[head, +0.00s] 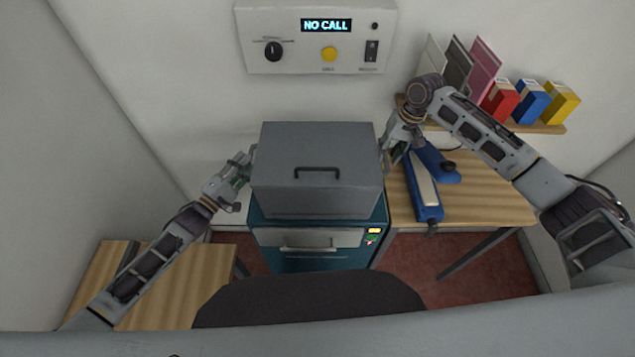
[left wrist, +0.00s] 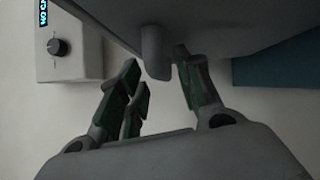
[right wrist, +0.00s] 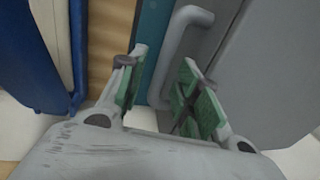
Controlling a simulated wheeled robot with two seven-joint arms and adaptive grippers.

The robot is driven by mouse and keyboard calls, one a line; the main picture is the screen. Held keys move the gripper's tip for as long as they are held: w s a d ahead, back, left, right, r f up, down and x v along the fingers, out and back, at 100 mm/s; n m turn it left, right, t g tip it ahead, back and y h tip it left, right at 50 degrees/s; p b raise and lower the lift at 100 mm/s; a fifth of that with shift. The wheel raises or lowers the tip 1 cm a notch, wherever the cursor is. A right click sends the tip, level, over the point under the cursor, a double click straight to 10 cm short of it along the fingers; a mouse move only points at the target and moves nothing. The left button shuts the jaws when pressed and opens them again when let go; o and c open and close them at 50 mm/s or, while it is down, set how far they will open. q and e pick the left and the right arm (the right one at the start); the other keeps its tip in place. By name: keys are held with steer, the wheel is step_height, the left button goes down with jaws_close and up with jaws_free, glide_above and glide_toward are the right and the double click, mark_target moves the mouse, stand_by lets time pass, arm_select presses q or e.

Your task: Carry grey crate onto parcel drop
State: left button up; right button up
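The grey crate (head: 318,192) is a closed box with a dark handle on its front. It appears to rest level on the teal cabinet (head: 262,238), likely the parcel drop, which has a front handle and a small lit panel. My left gripper (head: 243,172) is at the crate's left side. In the left wrist view its fingers (left wrist: 158,85) are apart, with the crate's side handle (left wrist: 153,52) between or just beyond them. My right gripper (head: 388,150) is at the right side, its fingers (right wrist: 165,75) apart near the other side handle (right wrist: 178,48).
A wooden table (head: 480,205) on the right holds a blue tool-like device (head: 427,185). A shelf (head: 535,127) above it carries coloured boxes. A wall panel (head: 318,38) reads NO CALL. A wooden surface (head: 200,275) stands at the lower left.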

stand_by(0.3)
arm_select(q)
steer(key=r+v, duration=0.1)
steer(key=v, duration=0.6)
steer(key=shift+s+a+f, duration=0.25)
steer(key=shift+s+f, duration=0.1)
steer(key=shift+f, duration=0.15)
arm_select(e)
steer(key=shift+a, duration=0.1)
stand_by(0.5)
step_height(320, 180, up, 12)
steer(key=d, duration=0.2)
steer(key=shift+d, duration=0.25)
arm_select(q)
steer(key=shift+s, duration=0.15)
arm_select(e)
steer(key=shift+s+f, duration=0.15)
steer(key=shift+s, duration=0.05)
stand_by(0.7)
